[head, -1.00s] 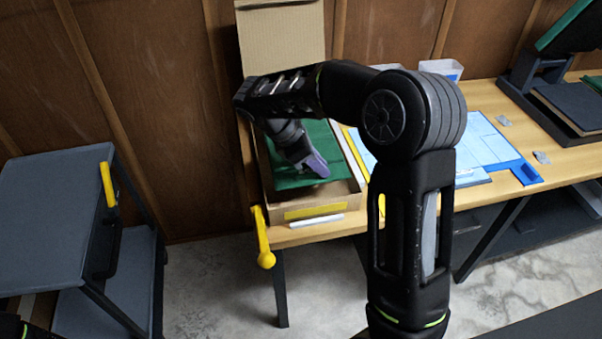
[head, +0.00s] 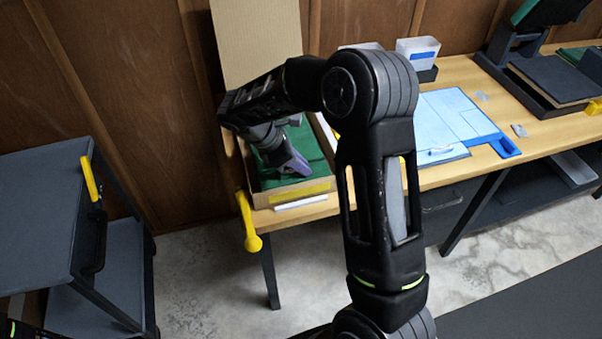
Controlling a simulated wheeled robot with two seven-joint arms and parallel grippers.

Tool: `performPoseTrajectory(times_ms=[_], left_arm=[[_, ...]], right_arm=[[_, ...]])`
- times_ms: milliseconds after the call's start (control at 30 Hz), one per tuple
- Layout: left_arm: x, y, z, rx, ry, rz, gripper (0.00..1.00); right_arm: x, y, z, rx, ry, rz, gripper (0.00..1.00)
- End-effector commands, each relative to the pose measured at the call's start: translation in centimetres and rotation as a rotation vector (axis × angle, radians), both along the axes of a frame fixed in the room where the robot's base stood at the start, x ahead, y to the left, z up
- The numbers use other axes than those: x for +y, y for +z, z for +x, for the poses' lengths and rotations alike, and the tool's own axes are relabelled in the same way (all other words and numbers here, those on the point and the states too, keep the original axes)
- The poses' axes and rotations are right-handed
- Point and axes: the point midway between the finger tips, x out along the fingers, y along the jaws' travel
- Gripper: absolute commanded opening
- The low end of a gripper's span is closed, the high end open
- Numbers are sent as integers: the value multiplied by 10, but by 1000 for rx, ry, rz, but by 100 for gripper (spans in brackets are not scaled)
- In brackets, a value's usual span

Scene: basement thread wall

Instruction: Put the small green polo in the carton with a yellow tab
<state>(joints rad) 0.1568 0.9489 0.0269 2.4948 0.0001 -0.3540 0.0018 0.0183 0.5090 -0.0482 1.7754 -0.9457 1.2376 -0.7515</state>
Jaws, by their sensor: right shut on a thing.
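The open cardboard carton (head: 327,189) stands on the wooden bench's left end, with its lid raised at the back. A yellow tab (head: 300,193) is on its front wall. The green polo (head: 308,150) lies inside as flat green cloth, partly hidden by my right arm. My right gripper (head: 293,166) reaches down into the carton, its purple-grey fingers against the green cloth. It is shut on the cloth, though the fingertips' grip is hard to see. My left gripper is out of view.
A blue folding board (head: 440,115) lies right of the carton on the bench (head: 465,72). White bins (head: 417,52) stand behind. A yellow handle (head: 248,225) hangs at the bench's left corner. A grey cart (head: 40,210) stands at left, with concrete floor between.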

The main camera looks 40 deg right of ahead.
Motion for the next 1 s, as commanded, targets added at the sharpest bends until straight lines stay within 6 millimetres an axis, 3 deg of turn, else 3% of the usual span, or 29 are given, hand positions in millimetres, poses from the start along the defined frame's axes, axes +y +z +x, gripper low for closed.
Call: performPoseTrajectory(times_ms=[300,700,733,1000], left_arm=[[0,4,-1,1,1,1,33],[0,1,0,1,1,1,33],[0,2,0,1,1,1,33],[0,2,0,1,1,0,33]], right_arm=[[0,-35,0,2,0,0,0],[0,-41,0,0,0,1,0],[0,-40,0,0,1,1,17],[0,-40,0,1,0,1,36]])
